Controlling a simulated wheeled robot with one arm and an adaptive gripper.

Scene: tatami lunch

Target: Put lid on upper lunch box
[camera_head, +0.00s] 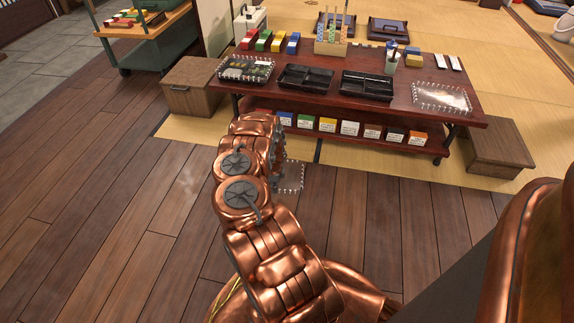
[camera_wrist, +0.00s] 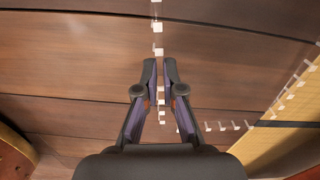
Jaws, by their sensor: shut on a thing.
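My gripper (camera_wrist: 160,68) is shut on the edge of a clear lid (camera_wrist: 222,127) with white dashes along its rim. The lid also shows in the head view (camera_head: 292,177), partly hidden behind my copper arm, in front of the low table and apart from it. My fingers are hidden in the head view. Two open black lunch boxes, a middle one (camera_head: 305,77) and a right one (camera_head: 366,85), sit on the table. A filled black box (camera_head: 245,68) at the left has a dashed clear rim over it. I cannot tell which is the upper one.
The dark red low table (camera_head: 420,112) has a shelf of small labelled boxes (camera_head: 349,128) below. Another dashed clear lid (camera_head: 441,97) lies at its right end. A cup (camera_head: 391,62) and a holder (camera_head: 331,46) stand behind the boxes. Wooden stools flank the table. The plank floor in front is clear.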

